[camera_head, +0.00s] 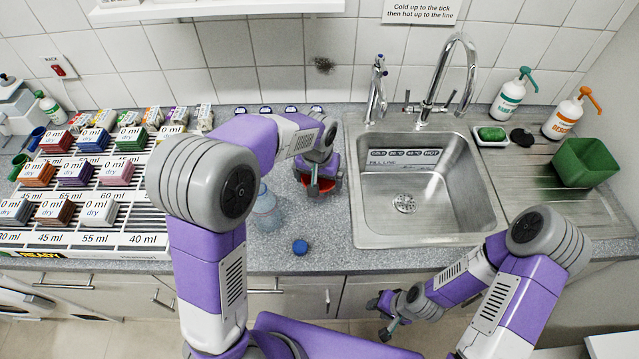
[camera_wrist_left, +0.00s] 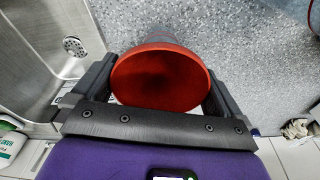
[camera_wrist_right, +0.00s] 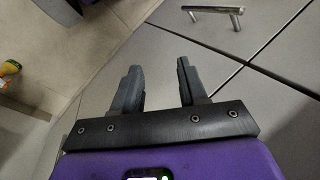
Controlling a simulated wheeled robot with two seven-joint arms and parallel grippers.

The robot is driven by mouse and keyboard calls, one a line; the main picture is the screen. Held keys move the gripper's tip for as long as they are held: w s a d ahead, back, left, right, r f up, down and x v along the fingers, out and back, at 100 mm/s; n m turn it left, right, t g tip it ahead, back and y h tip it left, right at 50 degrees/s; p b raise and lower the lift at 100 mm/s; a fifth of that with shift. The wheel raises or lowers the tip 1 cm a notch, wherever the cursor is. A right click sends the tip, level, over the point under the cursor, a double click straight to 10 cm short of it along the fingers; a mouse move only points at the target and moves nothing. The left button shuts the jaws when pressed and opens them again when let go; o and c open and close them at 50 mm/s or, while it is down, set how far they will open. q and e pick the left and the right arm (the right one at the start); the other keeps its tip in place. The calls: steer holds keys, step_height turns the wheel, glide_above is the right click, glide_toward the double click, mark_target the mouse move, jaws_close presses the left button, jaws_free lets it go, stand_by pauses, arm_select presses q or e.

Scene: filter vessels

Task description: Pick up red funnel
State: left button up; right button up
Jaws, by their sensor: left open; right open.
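The red funnel (camera_wrist_left: 160,80) shows in the left wrist view as a wide round mouth facing the camera. It lies between the two fingers of my open left gripper (camera_wrist_left: 155,88); I cannot tell whether either finger touches it. In the head view, my left gripper (camera_head: 318,187) is over the counter just left of the sink. Only some red of the funnel (camera_head: 325,184) shows there, the rest hidden by the gripper. My right gripper (camera_head: 388,318) is open and empty in front of the cabinets; its parted fingers show in the right wrist view (camera_wrist_right: 158,82).
The steel sink (camera_head: 420,237) is to the right, with a green tub (camera_head: 585,163) beyond. A rack of labelled boxes (camera_head: 97,240) fills the left.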

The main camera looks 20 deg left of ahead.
arm_select(q)
steer(key=shift+w+f, duration=0.1)
steer(key=shift+f, duration=0.45)
steer(key=shift+r, duration=0.1)
steer(key=c, duration=0.6)
